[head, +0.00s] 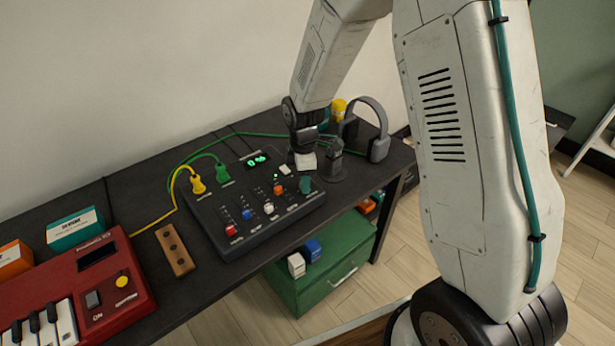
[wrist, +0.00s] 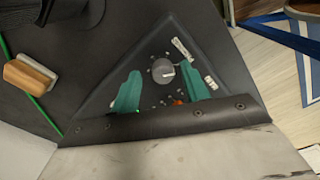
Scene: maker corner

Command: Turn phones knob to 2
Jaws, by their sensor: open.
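The black mixer (head: 238,235) lies on the dark desk, with coloured sliders and a green lit display. My gripper (head: 305,184) is over its right end. In the wrist view a round grey knob (wrist: 163,70) with a white pointer mark stands on the panel, ringed by small dots. My gripper's teal fingers (wrist: 162,76) are open on either side of it, with a gap on both sides. White labels lie near the knob, too small to read. In the head view my arm and gripper hide most of that corner.
Yellow (head: 197,184) and green (head: 222,172) plugs with cables sit in the mixer's back left. Headphones (head: 380,125) stand behind my gripper. A wooden block (head: 175,250) and a red keyboard (head: 90,275) lie to the left. A green drawer unit (head: 330,265) is under the desk.

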